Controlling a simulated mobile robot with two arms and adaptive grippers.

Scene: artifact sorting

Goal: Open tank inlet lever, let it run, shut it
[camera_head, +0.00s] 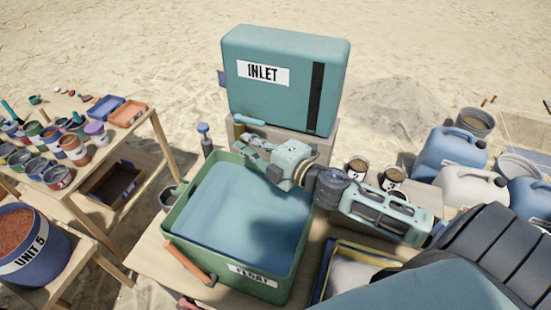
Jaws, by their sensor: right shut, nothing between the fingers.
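The blue-green tank (284,90) labelled INLET stands on a wooden stand behind the tub. A small teal lever (250,120) sticks out low at the tank's left front. My right gripper (249,146) reaches in from the right over the tub's back edge, just below and in front of the lever. It is shut with nothing in it; I cannot tell whether it touches the lever. The green tub (181,219) labelled FLOAT holds blue water (235,205). My left gripper is not in view.
On the left, a wooden table holds several paint pots (75,149) and trays (127,113). A blue bucket (32,250) labelled UNIT 5 stands at the front left. Several jerrycans (470,188) stand at the right. Two small cups (357,168) are behind my right arm.

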